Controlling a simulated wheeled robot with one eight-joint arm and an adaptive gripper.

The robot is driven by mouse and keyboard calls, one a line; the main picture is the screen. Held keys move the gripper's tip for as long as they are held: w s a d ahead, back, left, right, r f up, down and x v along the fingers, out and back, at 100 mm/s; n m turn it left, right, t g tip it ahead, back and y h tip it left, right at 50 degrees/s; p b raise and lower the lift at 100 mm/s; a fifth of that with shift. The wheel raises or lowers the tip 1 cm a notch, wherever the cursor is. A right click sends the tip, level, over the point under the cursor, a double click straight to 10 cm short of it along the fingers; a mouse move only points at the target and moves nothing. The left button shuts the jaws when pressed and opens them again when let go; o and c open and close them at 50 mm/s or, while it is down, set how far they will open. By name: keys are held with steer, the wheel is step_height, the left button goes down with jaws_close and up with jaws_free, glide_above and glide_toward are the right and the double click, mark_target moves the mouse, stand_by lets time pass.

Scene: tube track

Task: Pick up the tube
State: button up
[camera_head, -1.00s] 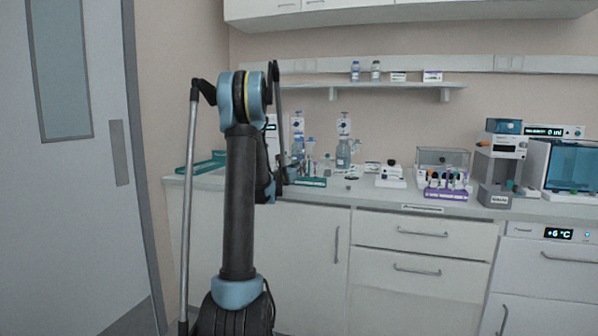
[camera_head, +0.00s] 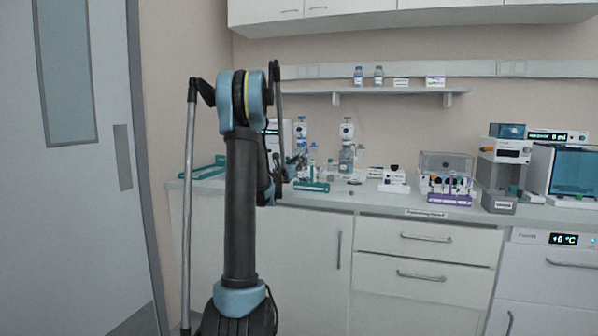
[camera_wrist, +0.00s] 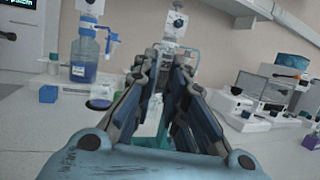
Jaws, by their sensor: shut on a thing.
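My gripper (camera_wrist: 164,72) points away from the wrist camera over the counter, and its two dark fingers are shut on a thin pale tube (camera_wrist: 156,112). Most of the tube is hidden between the fingers. A teal rack shows partly below the fingers in the wrist view. In the head view the same teal rack (camera_head: 312,187) stands on the counter, and my gripper (camera_head: 296,161) is just above and left of it, partly behind my arm.
A blue-liquid bottle (camera_wrist: 84,52) and a small blue cube (camera_wrist: 48,94) stand left of my gripper. A white device (camera_head: 394,181) and a purple rack of tubes (camera_head: 449,198) stand to the right. A shelf (camera_head: 380,91) runs above the counter.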

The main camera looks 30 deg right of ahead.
steer(key=s+a+y, duration=0.1)
steer(key=s+a, duration=0.2)
steer(key=a, duration=0.3)
steer(key=s+a+r+y, duration=0.1)
steer(key=s+a, duration=0.2)
steer(key=a, duration=0.3)
steer(key=s+a+g+y, duration=0.1)
steer(key=s+a, duration=0.1)
steer(key=a, duration=0.4)
steer(key=shift+s+a+r, duration=0.3)
steer(key=shift+s+r, duration=0.05)
steer(key=shift+s, duration=0.05)
stand_by(0.5)
